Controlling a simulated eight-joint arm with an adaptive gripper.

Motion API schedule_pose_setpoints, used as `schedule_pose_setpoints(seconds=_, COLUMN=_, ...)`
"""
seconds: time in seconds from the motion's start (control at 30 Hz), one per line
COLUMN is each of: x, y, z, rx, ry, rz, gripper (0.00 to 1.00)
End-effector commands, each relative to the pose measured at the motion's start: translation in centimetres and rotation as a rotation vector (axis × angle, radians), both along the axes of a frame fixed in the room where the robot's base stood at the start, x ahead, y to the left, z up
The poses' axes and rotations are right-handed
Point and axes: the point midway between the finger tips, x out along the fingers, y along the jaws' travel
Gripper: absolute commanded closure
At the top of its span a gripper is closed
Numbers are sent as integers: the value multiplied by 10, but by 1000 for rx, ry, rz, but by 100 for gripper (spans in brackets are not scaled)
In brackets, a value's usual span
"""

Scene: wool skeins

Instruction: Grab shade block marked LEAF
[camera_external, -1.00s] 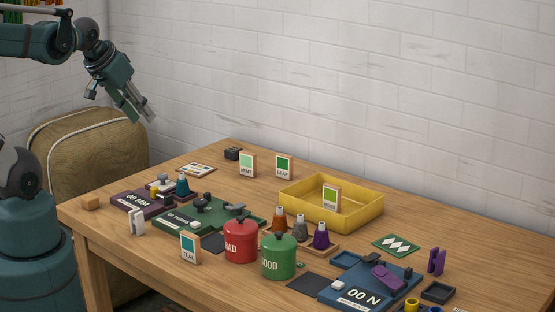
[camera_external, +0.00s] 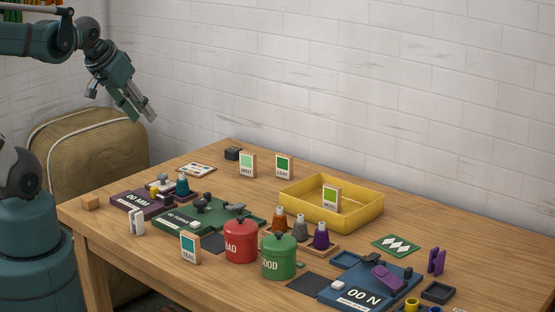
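The shade block marked LEAF (camera_external: 284,167) stands upright near the back of the table, with a green patch above its label. The similar MINT block (camera_external: 248,165), with a paler green patch, stands just to its left. My gripper (camera_external: 147,112) is in the air at the upper left, beyond the table's left end and well apart from the LEAF block. Its fingers point down to the right and look parted, with nothing visible between them.
A yellow tray (camera_external: 360,222) with the MOSS block (camera_external: 331,198) at it is right of LEAF. The TEAL block (camera_external: 190,247), a red pot (camera_external: 240,242) and a green pot (camera_external: 278,258) stand in front. A small black item (camera_external: 233,154) is left of MINT.

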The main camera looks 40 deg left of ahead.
Motion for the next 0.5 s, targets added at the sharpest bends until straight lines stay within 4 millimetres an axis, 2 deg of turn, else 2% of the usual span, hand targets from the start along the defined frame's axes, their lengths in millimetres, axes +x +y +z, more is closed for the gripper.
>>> schedule_pose_setpoints(seconds=0.27, x=21, y=-2, z=11, rx=22, ry=26, rz=-50, gripper=72)
schedule_pose_setpoints(seconds=0.5, x=52, y=-5, z=24, rx=51, ry=64, rz=-130, gripper=72)
